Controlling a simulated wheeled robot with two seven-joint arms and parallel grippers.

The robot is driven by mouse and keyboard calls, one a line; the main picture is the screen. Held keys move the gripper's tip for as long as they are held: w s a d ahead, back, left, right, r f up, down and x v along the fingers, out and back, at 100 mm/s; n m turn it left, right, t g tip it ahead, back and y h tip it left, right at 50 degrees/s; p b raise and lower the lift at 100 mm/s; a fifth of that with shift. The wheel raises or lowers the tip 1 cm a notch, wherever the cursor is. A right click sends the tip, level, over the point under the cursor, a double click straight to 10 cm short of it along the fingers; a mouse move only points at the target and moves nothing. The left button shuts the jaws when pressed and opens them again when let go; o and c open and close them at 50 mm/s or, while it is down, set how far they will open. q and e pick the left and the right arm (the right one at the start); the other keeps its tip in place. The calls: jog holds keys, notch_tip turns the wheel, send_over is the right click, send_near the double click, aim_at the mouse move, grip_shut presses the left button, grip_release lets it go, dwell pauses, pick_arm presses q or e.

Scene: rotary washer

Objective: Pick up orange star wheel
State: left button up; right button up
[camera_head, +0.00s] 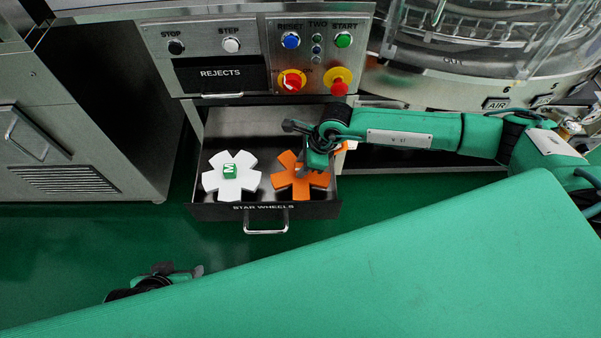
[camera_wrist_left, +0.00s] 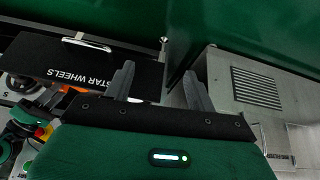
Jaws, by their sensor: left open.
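The orange star wheel (camera_head: 290,180) lies in the right half of the open drawer labelled STAR WHEELS. A white star wheel (camera_head: 211,181) lies to its left, with a small green block marked M (camera_head: 230,171) on it. My right gripper (camera_head: 312,163) is over the back right part of the orange wheel and hides some of it. Its fingers do not show clearly, and I cannot tell whether they touch the wheel. My left gripper (camera_head: 180,271) is low in front of the drawer, away from both wheels. In the left wrist view it is open and empty (camera_wrist_left: 160,85).
The drawer front (camera_head: 315,211) has a metal handle (camera_head: 265,222). Above it are a REJECTS compartment (camera_head: 220,74) and a button panel (camera_head: 315,50). A steel cabinet (camera_head: 75,140) stands to the left.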

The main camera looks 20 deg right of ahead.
grip_shut()
jog(key=shift+r, duration=0.1)
